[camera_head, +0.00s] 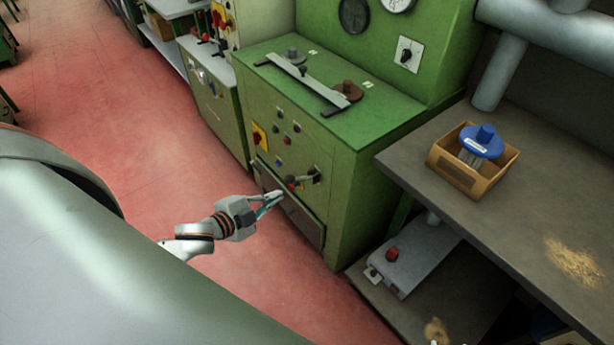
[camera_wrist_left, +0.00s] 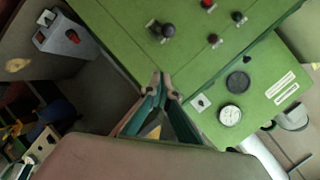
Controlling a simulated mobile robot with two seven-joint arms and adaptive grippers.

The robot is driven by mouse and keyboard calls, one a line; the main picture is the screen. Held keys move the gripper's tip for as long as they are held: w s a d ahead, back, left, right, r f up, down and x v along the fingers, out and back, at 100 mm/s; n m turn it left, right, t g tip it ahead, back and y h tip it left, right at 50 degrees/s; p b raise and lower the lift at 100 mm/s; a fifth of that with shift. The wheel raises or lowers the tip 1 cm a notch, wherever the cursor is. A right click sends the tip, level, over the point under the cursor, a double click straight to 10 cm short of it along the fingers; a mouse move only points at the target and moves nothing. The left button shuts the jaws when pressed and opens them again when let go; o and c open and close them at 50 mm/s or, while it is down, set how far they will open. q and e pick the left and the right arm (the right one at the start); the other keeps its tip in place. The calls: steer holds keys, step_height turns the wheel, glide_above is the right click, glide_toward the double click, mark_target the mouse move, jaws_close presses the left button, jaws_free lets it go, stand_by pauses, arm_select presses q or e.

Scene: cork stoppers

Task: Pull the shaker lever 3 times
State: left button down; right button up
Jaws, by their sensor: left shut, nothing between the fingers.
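The green machine (camera_head: 348,160) has a short dark lever (camera_head: 304,180) on its front panel, low at the right side. In the left wrist view the lever (camera_wrist_left: 162,30) shows as a dark round knob at the top. My left gripper (camera_head: 278,197) is just in front of the panel, slightly left of and below the lever in the head view. Its fingers are shut with nothing between them. In the left wrist view the fingertips (camera_wrist_left: 162,80) meet below the knob, with a clear gap to it. My right gripper is not in view.
A grey-brown bench (camera_head: 540,215) stands right of the machine, with a wooden box (camera_head: 466,178) holding a blue-topped object (camera_head: 482,140). Below it, a grey device (camera_head: 414,255) with a red button sits on a low shelf. The red floor (camera_head: 150,110) left of the machine is clear.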

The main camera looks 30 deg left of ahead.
mark_target(290, 183)
arm_select(q)
steer(key=shift+w+r, duration=0.15)
steer(key=shift+w, duration=0.15)
steer(key=w+f, duration=0.2)
steer(key=w, duration=0.1)
steer(key=w+f+b, duration=0.1)
steer(key=w+f, duration=0.1)
steer(key=w, duration=0.1)
steer(key=w+a+f+b, duration=0.1)
steer(key=w+f, duration=0.1)
steer(key=w, duration=0.1)
steer(key=shift+w+a, duration=0.1)
steer(key=shift+w, duration=0.3)
steer(key=shift+a, duration=0.1)
